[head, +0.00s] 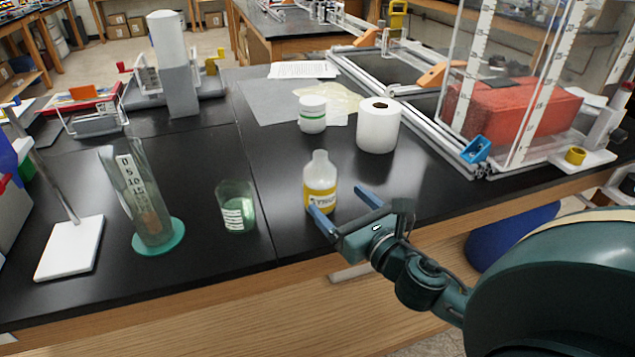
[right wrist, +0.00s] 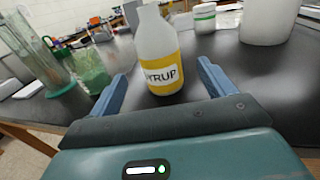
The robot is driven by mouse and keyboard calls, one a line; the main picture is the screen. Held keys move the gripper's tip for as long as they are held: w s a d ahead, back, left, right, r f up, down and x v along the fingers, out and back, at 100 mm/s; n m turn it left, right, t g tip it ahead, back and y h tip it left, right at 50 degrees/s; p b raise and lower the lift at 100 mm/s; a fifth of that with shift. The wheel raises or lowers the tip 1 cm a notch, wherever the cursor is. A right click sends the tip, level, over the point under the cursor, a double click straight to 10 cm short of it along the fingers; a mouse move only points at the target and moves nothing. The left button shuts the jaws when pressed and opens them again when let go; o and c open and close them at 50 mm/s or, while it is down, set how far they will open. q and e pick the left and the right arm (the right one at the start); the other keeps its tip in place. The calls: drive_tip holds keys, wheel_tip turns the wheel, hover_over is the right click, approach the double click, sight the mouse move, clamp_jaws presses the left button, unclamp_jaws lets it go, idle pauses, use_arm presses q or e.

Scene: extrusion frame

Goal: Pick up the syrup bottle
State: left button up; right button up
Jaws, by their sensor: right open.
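The syrup bottle (head: 320,178) is white with a yellow band reading "SYRUP" and stands upright on the black bench top. It also shows in the right wrist view (right wrist: 160,50), just beyond and between the fingers. My right gripper (head: 343,204) is open, its two blue fingers pointing toward the bottle from the front right. In the right wrist view the gripper (right wrist: 162,88) has one finger on each side of the bottle's lower part, with visible gaps. I cannot tell whether the fingertips reach past its near side. My left gripper is not in view.
A green glass beaker (head: 236,208) stands left of the bottle, and a tall cylinder (head: 133,190) on a green base is farther left. A paper roll (head: 378,126) and white jar (head: 312,114) stand behind. An aluminium frame (head: 420,130) fills the right side.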

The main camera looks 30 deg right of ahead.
sight(319, 183)
drive_tip(key=shift+w+f+p, duration=0.15)
drive_tip(key=shift+w+p, duration=0.35)
drive_tip(key=shift+w, duration=3.5)
drive_tip(key=shift+c, duration=0.5)
drive_tip(key=c, duration=1.1)
